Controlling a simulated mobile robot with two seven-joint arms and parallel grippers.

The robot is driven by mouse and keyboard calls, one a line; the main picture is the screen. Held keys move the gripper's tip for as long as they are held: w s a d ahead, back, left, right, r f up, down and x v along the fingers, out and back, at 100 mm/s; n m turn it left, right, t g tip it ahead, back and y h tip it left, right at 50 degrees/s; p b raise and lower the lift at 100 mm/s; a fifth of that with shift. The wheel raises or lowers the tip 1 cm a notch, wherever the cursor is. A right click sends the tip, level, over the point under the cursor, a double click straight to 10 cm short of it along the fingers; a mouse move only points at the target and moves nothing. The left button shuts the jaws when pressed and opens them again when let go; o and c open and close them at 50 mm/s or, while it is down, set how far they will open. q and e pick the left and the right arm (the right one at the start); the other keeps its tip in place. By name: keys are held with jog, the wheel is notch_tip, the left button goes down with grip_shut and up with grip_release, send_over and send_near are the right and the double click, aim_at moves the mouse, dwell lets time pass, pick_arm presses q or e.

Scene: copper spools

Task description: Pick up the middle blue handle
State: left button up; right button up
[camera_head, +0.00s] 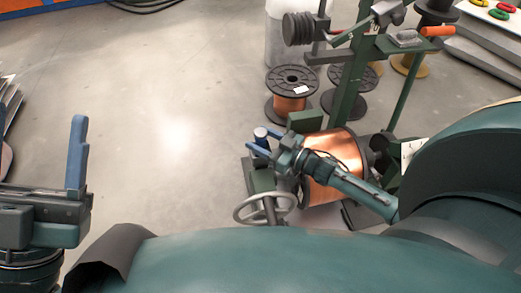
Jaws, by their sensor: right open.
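My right gripper (268,148) reaches in from the right, beside the copper spool on the green stand. Its blue fingers point to the upper left and are open. A short upright blue piece with a pale round top, which looks like the blue handle (261,135), stands just beyond the fingertips. I cannot tell whether the fingers touch it or are around it. My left gripper (77,152) is at the far left, its blue finger pointing up, away from the handle. Whether it is open or shut does not show.
A large copper spool (336,160) sits on the green stand (350,85). A grey handwheel (265,207) is in front of my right gripper. A black-flanged copper spool (291,90) stands on the floor behind. The floor at centre left is clear.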

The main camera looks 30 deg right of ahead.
jog(key=shift+w+a, duration=0.15)
jog(key=shift+w, duration=0.1)
jog(key=shift+c, duration=0.4)
jog(key=c, duration=1.1)
